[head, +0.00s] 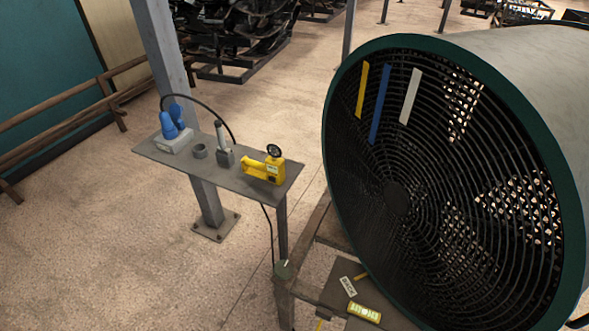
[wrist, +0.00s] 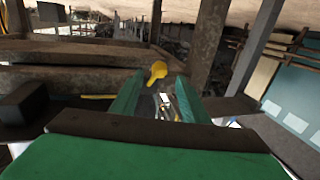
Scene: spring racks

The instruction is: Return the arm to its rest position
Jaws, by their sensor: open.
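My gripper (wrist: 155,88) shows in the wrist view, with two green fingers apart and a wide green body behind them. No part of my arm is seen in the head view. A yellow rounded thing (wrist: 157,71) appears between and beyond the fingertips. I cannot tell what it is or how far away it is. In the head view a yellow device with a round dial (head: 268,166) sits on the right end of a narrow grey table (head: 232,178).
A large caged fan (head: 400,200) with coloured ribbons fills the right side. The table also holds blue parts on a grey base (head: 173,130), a small grey ring (head: 200,151) and a handled tool (head: 223,146). A steel post (head: 165,60) rises behind. Open floor (head: 100,240) lies left.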

